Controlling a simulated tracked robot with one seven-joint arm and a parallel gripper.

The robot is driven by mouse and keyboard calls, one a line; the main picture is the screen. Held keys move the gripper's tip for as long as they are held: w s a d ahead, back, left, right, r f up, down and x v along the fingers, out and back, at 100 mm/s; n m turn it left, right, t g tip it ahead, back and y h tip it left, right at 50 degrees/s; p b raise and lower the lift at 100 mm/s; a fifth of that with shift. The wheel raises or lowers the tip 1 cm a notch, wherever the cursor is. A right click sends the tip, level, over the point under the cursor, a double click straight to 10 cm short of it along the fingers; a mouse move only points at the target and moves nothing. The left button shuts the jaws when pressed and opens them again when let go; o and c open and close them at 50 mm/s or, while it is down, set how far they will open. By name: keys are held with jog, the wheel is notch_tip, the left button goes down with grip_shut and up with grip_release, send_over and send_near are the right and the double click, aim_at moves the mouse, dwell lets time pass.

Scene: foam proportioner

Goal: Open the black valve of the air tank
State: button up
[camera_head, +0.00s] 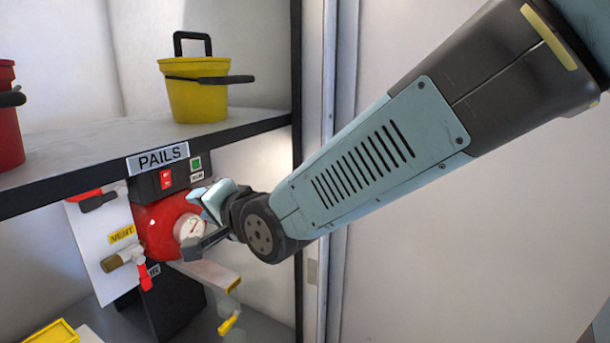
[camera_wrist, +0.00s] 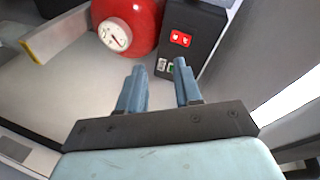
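The air tank (camera_head: 160,225) is a red cylinder with a round white gauge (camera_head: 190,228), under the shelf in the head view. It also shows at the top of the wrist view (camera_wrist: 145,18). A black lever with a red part (camera_head: 97,201) sits at the tank's left by a white panel; I cannot tell for sure that it is the black valve. No black valve shows clearly in the wrist view. My gripper (camera_wrist: 158,80) is open, its two blue fingers apart with nothing between them. In the head view my gripper (camera_head: 212,200) is just right of the tank, partly hiding it.
A black box with red switches (camera_head: 166,180) sits above the tank, below the shelf edge (camera_head: 240,131). A yellow pail (camera_head: 198,100) and a red pail (camera_head: 8,115) stand on the shelf. A red valve (camera_head: 144,278) and yellow-handled valve (camera_head: 229,323) are lower. A cabinet post (camera_head: 298,170) stands right.

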jog(key=w+d+n+h, duration=0.15)
jog(key=d+h, duration=0.25)
jog(key=d, duration=0.8)
jog(key=w+d+n+h, duration=0.1)
jog(key=w+d+h, duration=0.25)
jog(key=d, duration=0.85)
jog(key=s+d+g+h, duration=0.2)
jog(key=s+d, duration=0.4)
jog(key=d, duration=0.3)
jog(key=s+d+f+n+g+h, duration=0.1)
jog(key=s+d+g+h, duration=0.1)
jog(key=s+d, duration=0.4)
jog(key=d, duration=0.3)
jog(key=shift+s+g, duration=0.2)
jog(key=shift+g, duration=0.1)
jog(key=shift+d, duration=0.1)
